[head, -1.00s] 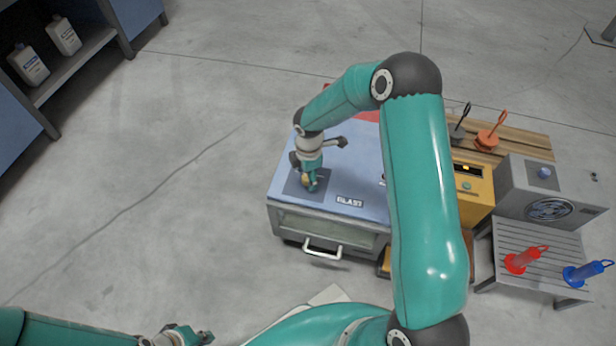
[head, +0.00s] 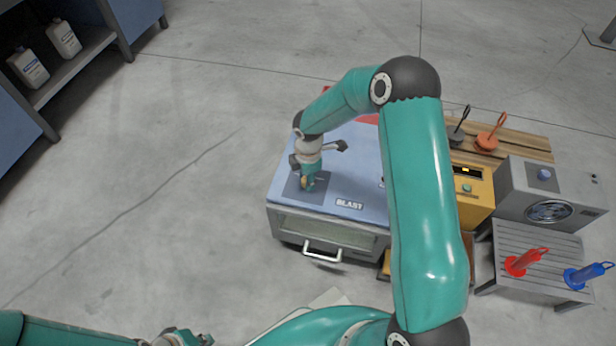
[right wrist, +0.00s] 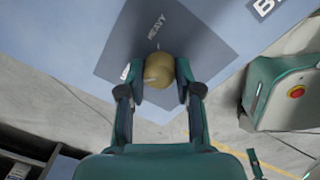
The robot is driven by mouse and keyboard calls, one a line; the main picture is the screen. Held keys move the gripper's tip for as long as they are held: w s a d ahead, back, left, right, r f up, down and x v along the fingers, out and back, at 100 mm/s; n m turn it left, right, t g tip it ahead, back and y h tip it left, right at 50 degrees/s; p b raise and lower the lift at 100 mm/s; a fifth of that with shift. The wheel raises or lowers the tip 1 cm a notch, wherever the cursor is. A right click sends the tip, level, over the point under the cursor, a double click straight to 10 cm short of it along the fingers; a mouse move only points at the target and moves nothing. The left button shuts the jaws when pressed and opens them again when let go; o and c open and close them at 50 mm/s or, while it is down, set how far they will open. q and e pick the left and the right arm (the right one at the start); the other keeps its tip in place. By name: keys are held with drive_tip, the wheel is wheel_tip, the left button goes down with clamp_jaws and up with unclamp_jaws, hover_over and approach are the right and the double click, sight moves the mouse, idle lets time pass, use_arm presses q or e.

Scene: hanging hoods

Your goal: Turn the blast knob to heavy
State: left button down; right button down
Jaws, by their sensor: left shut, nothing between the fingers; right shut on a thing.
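The blast knob (right wrist: 158,70) is a round tan knob on a dark grey plate (right wrist: 115,60) on the blue top of a cabinet. In the right wrist view the word HEAVY (right wrist: 156,27) is on the plate just beyond the knob, and a small light mark lies between them. Another label left of the knob is mostly hidden by a finger. My right gripper (head: 308,187) is shut on the knob, one finger on each side. The BLAST label (head: 349,204) is to its right in the head view. My left gripper (head: 190,339) is shut and empty, low at the bottom edge.
The cabinet has a front handle (head: 322,250). To its right are a yellow box (head: 475,197), a grey fan box (head: 525,195) and a slatted stand (head: 510,255) bearing a red and a blue tool. Open floor lies on the left.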

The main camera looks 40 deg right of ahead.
drive_tip(key=shift+w, duration=0.1)
drive_tip(key=m+b, duration=0.2)
drive_tip(key=m, duration=0.2)
drive_tip(key=shift+m, duration=0.3)
drive_tip(key=m+b, duration=0.2)
drive_tip(key=m, duration=0.3)
drive_tip(key=shift+w+m, duration=0.15)
drive_tip(key=shift+m, duration=0.15)
drive_tip(key=m+b, duration=0.1)
drive_tip(key=m, duration=0.3)
drive_tip(key=shift+a, duration=0.1)
drive_tip(key=m+b, duration=0.1)
drive_tip(key=m, duration=0.4)
drive_tip(key=shift+w+r+g, duration=0.1)
drive_tip(key=shift+g, duration=0.2)
drive_tip(key=shift+m, duration=0.4)
drive_tip(key=c, duration=0.9)
unclamp_jaws()
drive_tip(key=shift+o, duration=0.6)
